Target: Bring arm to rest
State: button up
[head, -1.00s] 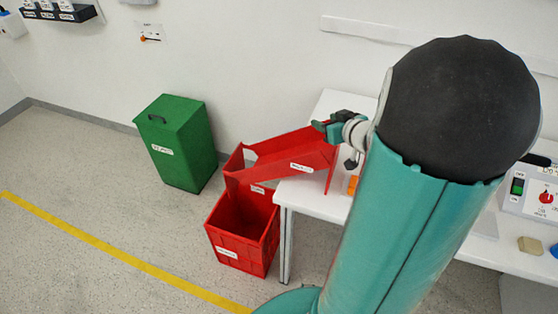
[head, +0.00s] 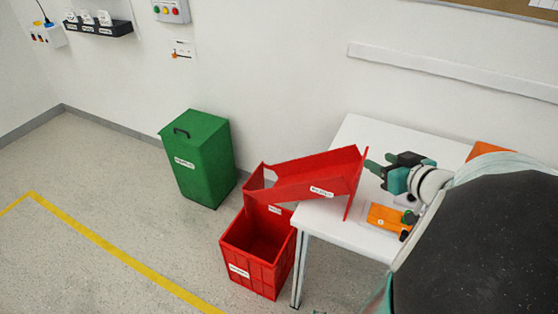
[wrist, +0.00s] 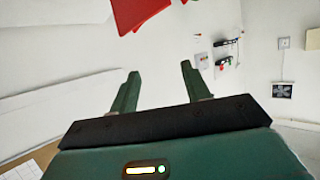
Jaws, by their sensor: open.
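My gripper (head: 380,172) is open and empty in the head view, held above the white table (head: 358,132) just right of the red chute. In the wrist view its two green fingers (wrist: 158,88) stand apart with nothing between them. The large dark part of my own arm fills the lower right of the head view and hides much of the table there. The rotary switch cannot be seen now.
A red chute (head: 310,172) sits on the table's left edge, above a red bin (head: 262,265). A green lidded bin (head: 205,160) stands by the wall. An orange object (head: 385,217) lies below my gripper. Floor at left is clear.

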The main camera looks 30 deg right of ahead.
jog(key=w+a+r+m+g+h, duration=0.2)
jog(key=w+a+r+h, duration=0.3)
jog(key=w+r+h, duration=0.15)
jog(key=s+a+f+n+g+y, duration=0.1)
jog(key=s+a+g+y, duration=0.2)
jog(key=a, duration=0.9)
jog(key=s+a+f+n+g+y, duration=0.2)
jog(key=s+a+y, duration=0.2)
jog(key=a, duration=0.9)
jog(key=shift+s+f+g+y, duration=0.25)
jog(key=shift+s+g+y, duration=0.15)
jog(key=shift+s, duration=0.6)
